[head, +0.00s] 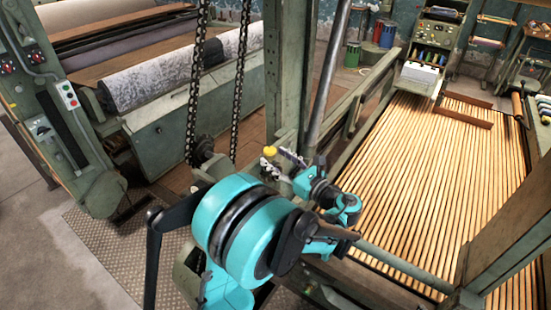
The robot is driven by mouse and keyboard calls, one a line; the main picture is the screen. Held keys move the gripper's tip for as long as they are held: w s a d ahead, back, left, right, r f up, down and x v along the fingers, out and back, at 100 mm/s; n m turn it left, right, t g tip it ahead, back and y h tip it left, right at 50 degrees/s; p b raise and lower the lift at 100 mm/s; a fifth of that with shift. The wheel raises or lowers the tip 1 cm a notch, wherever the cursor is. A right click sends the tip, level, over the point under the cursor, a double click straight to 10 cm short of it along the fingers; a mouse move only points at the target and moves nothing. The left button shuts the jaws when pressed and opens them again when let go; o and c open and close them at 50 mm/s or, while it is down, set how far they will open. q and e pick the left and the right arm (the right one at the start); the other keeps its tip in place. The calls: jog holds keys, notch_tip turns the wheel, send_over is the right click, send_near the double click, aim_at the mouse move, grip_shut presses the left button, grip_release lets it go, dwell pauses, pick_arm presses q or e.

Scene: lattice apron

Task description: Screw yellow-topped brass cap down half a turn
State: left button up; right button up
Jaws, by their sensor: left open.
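The yellow-topped brass cap (270,151) shows as a small yellow spot near the middle of the head view, beside the green machine post. Its brass part is too small to make out. My left gripper (281,158) is just to the right of and below the yellow top, beyond my teal wrist. It is open. Its fingers are small and partly hidden, so I cannot tell whether they touch the cap or stand around it. My right gripper is not in view.
A green upright post (286,75) stands close behind the cap. Two chains (238,95) hang to the left. A slatted wooden bed (440,170) fills the right side. A fabric roller (180,68) lies at the upper left. Patterned floor plate (100,240) is clear at the lower left.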

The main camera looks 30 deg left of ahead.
pick_arm(q)
jog(key=v, duration=1.1)
jog(key=shift+d, duration=0.1)
